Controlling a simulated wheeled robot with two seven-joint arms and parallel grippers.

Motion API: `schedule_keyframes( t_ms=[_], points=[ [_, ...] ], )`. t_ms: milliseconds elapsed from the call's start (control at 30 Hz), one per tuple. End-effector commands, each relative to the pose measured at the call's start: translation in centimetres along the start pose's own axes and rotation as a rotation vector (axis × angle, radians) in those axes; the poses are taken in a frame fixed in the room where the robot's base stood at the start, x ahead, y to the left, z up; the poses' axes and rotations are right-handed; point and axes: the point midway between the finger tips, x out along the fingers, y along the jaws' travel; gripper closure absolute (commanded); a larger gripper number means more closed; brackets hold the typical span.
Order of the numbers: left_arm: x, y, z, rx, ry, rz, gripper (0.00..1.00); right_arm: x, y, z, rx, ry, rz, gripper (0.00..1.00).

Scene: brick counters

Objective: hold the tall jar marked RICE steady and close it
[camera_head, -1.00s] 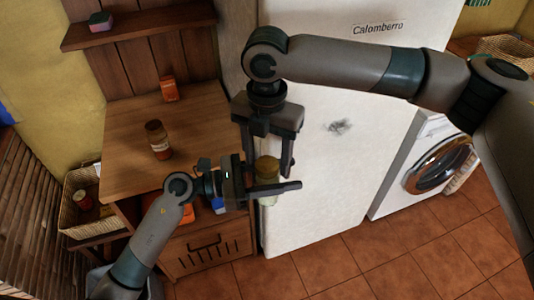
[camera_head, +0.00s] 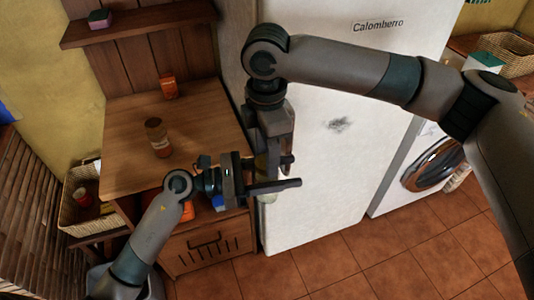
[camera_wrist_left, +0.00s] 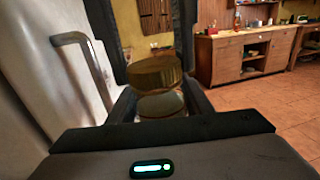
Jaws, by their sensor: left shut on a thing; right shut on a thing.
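The jar (camera_head: 268,198) has a pale body and a yellow-brown lid (camera_head: 261,166). It is held in the air in front of the fridge, and the arms cover most of it in the head view. No RICE marking is readable. My left gripper (camera_head: 268,184) comes from the left and is shut on the jar's body. My right gripper (camera_head: 274,165) points down from above and is shut on the lid. In the left wrist view, the lid (camera_wrist_left: 155,72) sits at the top of the glass body (camera_wrist_left: 160,104), between the right gripper's dark fingers.
A wooden counter (camera_head: 125,120) at the left holds a brown jar (camera_head: 157,138) and an orange packet (camera_head: 168,87). A basket (camera_head: 76,182) stands below left. The white fridge (camera_head: 335,170) is close behind the grippers. The tiled floor (camera_head: 385,260) is clear.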

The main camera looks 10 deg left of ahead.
Motion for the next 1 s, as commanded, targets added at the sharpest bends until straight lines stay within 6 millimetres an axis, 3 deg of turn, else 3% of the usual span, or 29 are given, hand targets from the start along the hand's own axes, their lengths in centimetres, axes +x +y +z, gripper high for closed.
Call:
schedule_keyframes(
  t_ms=[500,667,700,767,1000],
  points=[
    [0.06,-0.11,0.06,0.001,-0.001,-0.003,1.00,0.04,0.03,-0.13,0.797,0.004,0.000,0.87],
    [0.07,-0.13,0.06,0.001,-0.001,-0.003,1.00,0.00,0.06,-0.10,0.834,0.004,0.001,0.87],
    [0.07,-0.13,0.06,0.001,-0.001,-0.003,1.00,-0.01,0.07,-0.10,0.834,0.004,0.002,0.57],
    [0.07,-0.13,0.06,0.001,-0.001,-0.003,1.00,-0.01,0.06,-0.10,0.833,0.003,0.002,0.43],
    [0.04,-0.06,0.07,0.001,-0.001,-0.001,1.00,0.01,0.03,-0.05,0.831,0.002,0.001,0.41]
  ],
)
